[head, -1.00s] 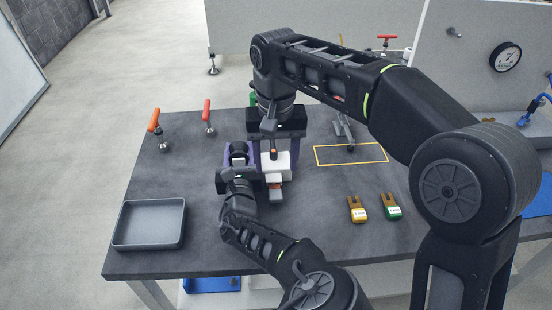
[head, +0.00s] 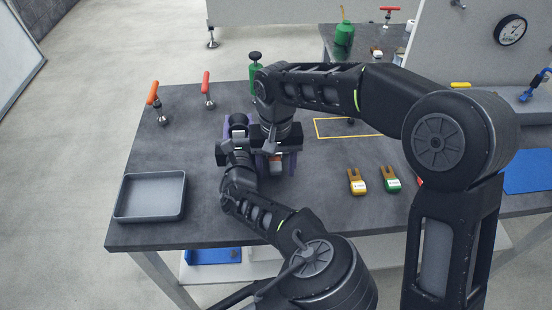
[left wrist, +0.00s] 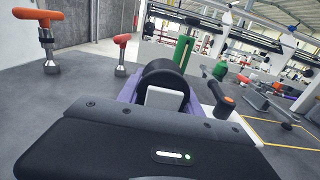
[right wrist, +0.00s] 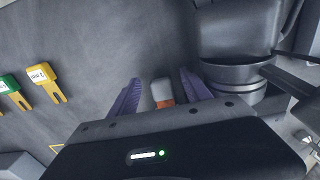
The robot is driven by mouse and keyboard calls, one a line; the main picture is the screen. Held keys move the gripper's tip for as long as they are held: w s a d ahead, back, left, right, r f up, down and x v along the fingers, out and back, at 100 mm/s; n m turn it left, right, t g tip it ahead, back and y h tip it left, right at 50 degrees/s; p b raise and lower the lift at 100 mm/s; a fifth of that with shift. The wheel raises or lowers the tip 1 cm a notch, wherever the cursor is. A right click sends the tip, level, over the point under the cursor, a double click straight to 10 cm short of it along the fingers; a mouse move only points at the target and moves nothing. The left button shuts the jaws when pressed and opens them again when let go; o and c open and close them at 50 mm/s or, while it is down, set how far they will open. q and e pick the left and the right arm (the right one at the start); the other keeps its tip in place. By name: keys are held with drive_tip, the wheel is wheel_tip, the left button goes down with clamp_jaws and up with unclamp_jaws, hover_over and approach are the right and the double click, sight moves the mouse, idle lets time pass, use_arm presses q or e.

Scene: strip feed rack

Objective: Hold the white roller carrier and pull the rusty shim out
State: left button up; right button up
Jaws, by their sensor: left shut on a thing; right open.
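The white roller carrier (left wrist: 165,97) shows between the purple fingers of my left gripper (left wrist: 165,92) in the left wrist view. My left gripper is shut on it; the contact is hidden. In the head view my arms cover most of the carrier. The rusty shim (right wrist: 165,103) shows its orange-brown end in the right wrist view, between the purple fingers of my right gripper (right wrist: 161,92). My right gripper is open, with a gap on each side of the shim. The shim end also shows low between these fingers in the head view (head: 276,168).
A grey tray (head: 150,197) sits at the table's left front. A yellow fork-shaped piece (head: 357,182) and a green one (head: 390,180) lie to the right. An orange-handled clamp (head: 157,100) and a red-handled one (head: 208,90) stand at the back left.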

use_arm(q)
drive_tip(key=shift+f, duration=0.25)
use_arm(e)
clamp_jaws()
idle(0.9)
drive_tip(key=shift+s, duration=0.2)
drive_tip(key=shift+s, duration=1.9)
drive_tip(key=s+r, duration=0.3)
drive_tip(key=r, duration=0.4)
idle(0.3)
